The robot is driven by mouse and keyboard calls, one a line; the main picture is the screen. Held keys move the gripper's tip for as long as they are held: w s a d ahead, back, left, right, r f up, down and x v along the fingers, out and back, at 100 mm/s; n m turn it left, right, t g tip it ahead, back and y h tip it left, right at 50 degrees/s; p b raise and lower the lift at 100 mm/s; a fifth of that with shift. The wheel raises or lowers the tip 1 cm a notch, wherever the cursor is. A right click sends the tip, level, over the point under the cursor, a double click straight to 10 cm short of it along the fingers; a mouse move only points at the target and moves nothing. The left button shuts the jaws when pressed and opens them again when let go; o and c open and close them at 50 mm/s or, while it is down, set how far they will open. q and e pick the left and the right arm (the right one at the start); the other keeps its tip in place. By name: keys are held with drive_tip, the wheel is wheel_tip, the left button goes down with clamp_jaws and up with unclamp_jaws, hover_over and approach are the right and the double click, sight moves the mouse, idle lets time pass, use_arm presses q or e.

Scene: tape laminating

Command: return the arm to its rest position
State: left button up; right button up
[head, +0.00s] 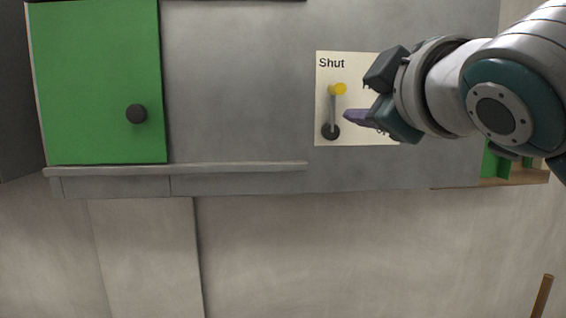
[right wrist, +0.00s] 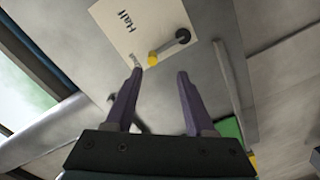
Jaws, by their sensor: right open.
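My right gripper (head: 362,104) reaches in from the right in the head view, in front of a cream label plate on the grey panel. Its purple fingers (right wrist: 160,74) are apart with nothing between them in the right wrist view. A lever (head: 332,108) with a yellow knob (head: 338,89) and a dark pivot points upward, just below the word "Shut". The gripper is to the right of the lever and does not appear to hold it. The knob also shows beyond the fingertips in the right wrist view (right wrist: 153,58). My left gripper is not in view.
A green door (head: 95,80) with a dark round knob (head: 136,114) is at the left. A narrow grey ledge (head: 235,168) runs below it. A green item (head: 496,162) sits in an opening at the right. A brown rod (head: 542,296) stands at lower right.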

drive_tip(key=s+d+f+m+g+p, duration=0.2)
drive_tip(key=s+f+m+g+p, duration=0.15)
drive_tip(key=s+f, duration=0.4)
drive_tip(key=s+d+f+m+g+p, duration=0.2)
drive_tip(key=s+f+m+g, duration=0.15)
drive_tip(key=s+f, duration=0.4)
drive_tip(key=s+f+m+g+p, duration=0.1)
drive_tip(key=s+f+g, duration=0.1)
drive_tip(key=s, duration=0.6)
drive_tip(key=s+d+f+m+g+p, duration=0.1)
drive_tip(key=s+f+g, duration=0.2)
drive_tip(key=s, duration=0.6)
drive_tip(key=shift+s+d+f+g+p, duration=0.2)
drive_tip(key=shift+g+p, duration=0.2)
drive_tip(key=shift+g, duration=0.5)
